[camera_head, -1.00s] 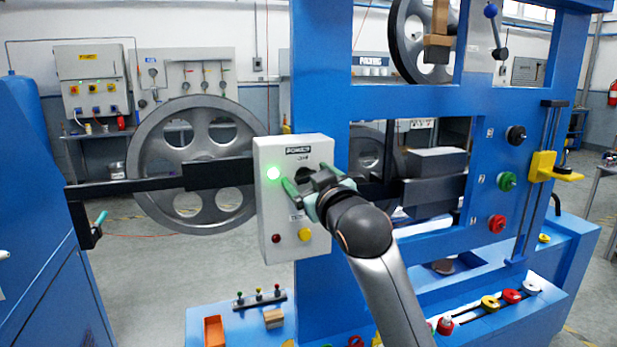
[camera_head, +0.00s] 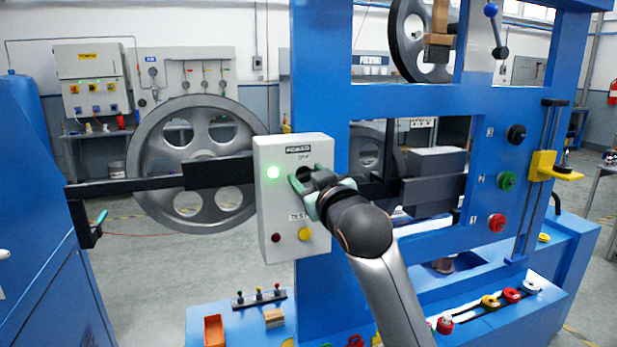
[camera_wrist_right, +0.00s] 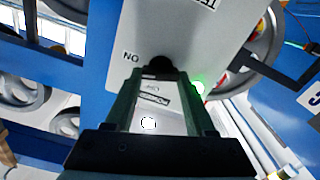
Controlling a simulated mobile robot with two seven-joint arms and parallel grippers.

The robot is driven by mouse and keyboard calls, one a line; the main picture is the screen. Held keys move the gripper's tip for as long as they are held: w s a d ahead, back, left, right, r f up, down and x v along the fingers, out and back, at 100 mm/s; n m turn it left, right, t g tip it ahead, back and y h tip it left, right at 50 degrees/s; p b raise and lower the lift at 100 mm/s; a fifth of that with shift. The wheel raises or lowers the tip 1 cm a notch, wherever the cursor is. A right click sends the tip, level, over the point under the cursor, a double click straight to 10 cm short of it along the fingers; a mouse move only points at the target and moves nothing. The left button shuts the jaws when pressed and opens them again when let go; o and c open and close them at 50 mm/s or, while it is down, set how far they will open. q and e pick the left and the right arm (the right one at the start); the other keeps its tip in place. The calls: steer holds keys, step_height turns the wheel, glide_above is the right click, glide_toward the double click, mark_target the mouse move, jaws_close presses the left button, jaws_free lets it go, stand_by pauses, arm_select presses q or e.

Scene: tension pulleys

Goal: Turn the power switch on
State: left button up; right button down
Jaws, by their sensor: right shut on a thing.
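A light grey control box (camera_head: 270,222) labelled POWER is fixed to the blue machine frame. Its green lamp (camera_head: 273,172) glows, with a dark red button (camera_head: 276,237) and a yellow button (camera_head: 305,233) lower down. My right gripper (camera_head: 308,178) is at the upper right of the box face, shut on the black switch knob (camera_wrist_right: 158,67). The wrist view shows the green fingers on either side of the knob, with an ON mark beside it and the lit green lamp (camera_wrist_right: 198,87). The gripper hides part of the knob. My left gripper is not in view.
A dark horizontal bar (camera_head: 220,173) runs left from behind the box, in front of a large grey wheel (camera_head: 150,150). A blue base (camera_head: 243,320) below carries an orange bin (camera_head: 213,331) and small coloured knobs. Free space lies left of the box's lower half.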

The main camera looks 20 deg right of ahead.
steer(key=m+p, duration=0.2)
steer(key=shift+r+p, duration=0.15)
steer(key=shift+p, duration=0.15)
steer(key=shift+m+p, duration=0.35)
steer(key=shift+m, duration=0.35)
steer(key=shift+d+f, duration=0.1)
steer(key=shift+f, duration=0.1)
steer(key=shift+c, duration=1.2)
jaws_free()
steer(key=s+b, duration=0.1)
steer(key=s, duration=1.1)
steer(key=shift+s+d+b, duration=0.2)
steer(key=shift+s+b, duration=0.1)
